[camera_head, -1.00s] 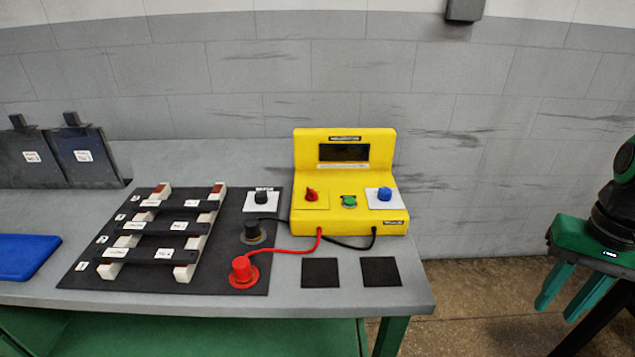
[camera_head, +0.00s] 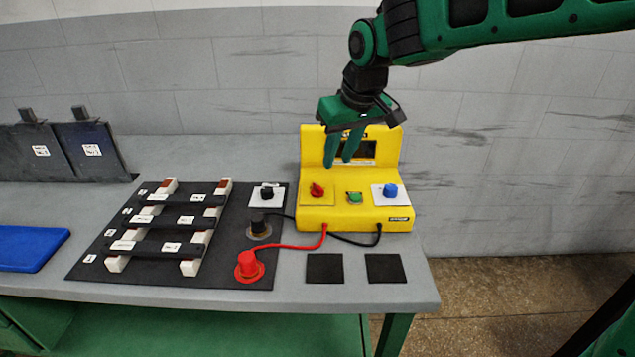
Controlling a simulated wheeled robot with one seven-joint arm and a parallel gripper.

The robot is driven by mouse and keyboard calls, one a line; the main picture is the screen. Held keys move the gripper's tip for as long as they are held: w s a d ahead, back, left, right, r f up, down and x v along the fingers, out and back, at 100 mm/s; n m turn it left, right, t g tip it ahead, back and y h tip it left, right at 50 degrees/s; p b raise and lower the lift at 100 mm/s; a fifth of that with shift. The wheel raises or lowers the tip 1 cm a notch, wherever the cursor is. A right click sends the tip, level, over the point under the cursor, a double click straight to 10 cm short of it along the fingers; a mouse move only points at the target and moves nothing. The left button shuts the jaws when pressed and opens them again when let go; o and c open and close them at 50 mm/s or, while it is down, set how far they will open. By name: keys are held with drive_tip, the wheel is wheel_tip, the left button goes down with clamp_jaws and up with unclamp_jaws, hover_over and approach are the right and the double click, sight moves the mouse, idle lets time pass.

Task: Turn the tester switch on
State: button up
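The yellow tester (camera_head: 313,217) stands on the grey bench. Its sloped front carries a red knob (camera_head: 317,190), a green button (camera_head: 354,197) and a blue knob (camera_head: 390,191). Which of these is the tester switch I cannot tell for sure. Its dark display (camera_head: 369,149) is partly hidden behind my gripper. My gripper (camera_head: 339,164) hangs fingers down above the tester, over the area of the red knob and green button. Its two green fingers are a little apart with nothing between them. The fingertips appear clear of the knobs.
Left of the tester, a black board (camera_head: 226,270) bears white blocks with dark bars, a small black knob (camera_head: 266,192), a black plug (camera_head: 258,223) and a red plug (camera_head: 249,264). Red and black cables run to the tester. Two black squares (camera_head: 325,268) lie in front.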

sight(318, 186)
drive_tip(key=x, duration=0.3)
drive_tip(key=a+x, duration=0.1)
drive_tip(key=x, duration=0.3)
drive_tip(key=a+x, duration=0.1)
drive_tip(key=x, duration=0.3)
drive_tip(key=shift+w+a+r, duration=0.15)
drive_tip(key=shift+c, duration=0.6)
clamp_jaws()
drive_tip(key=shift+a, duration=0.15)
